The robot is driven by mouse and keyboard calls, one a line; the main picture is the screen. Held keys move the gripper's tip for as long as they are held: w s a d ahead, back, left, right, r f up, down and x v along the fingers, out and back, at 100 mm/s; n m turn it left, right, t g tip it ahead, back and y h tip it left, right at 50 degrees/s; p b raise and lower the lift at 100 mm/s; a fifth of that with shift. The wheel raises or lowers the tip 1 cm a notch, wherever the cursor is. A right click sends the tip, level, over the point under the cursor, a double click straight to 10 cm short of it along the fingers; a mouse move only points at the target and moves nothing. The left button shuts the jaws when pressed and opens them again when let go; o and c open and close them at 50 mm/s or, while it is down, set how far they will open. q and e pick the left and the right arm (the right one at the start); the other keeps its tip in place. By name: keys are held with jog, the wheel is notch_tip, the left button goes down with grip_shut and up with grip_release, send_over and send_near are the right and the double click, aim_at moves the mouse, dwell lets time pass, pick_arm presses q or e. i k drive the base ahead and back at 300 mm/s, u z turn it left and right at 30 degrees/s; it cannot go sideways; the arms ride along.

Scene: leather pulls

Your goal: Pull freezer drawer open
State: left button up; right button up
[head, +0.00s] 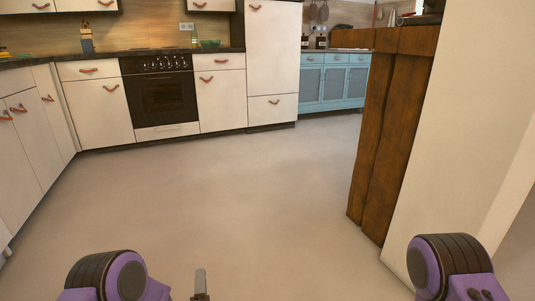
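A tall white unit (272,55) stands against the back wall, right of the oven. Its low front panel (271,111) looks like the freezer drawer; it appears shut flush and has a small brown leather pull (274,101) near its top. A second pull is high on the door above. My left gripper (200,284) shows only as a grey tip at the bottom edge, far from the drawer across the floor; whether its fingers are apart is hidden. My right gripper is out of view; only purple parts of my arm show at lower right.
Open bare floor (210,200) lies between me and the cabinets. A brown wooden counter end (385,130) and a pale wall (460,120) stand close on the right. White cabinets (30,140) run along the left. A black oven (160,95) and blue cabinets (333,82) flank the tall unit.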

aim_at(262, 109)
jog(key=z, duration=0.05)
jog(key=i, duration=2.6)
jog(key=z, duration=0.2)
jog(key=i, duration=3.8)
jog(key=z, duration=0.15)
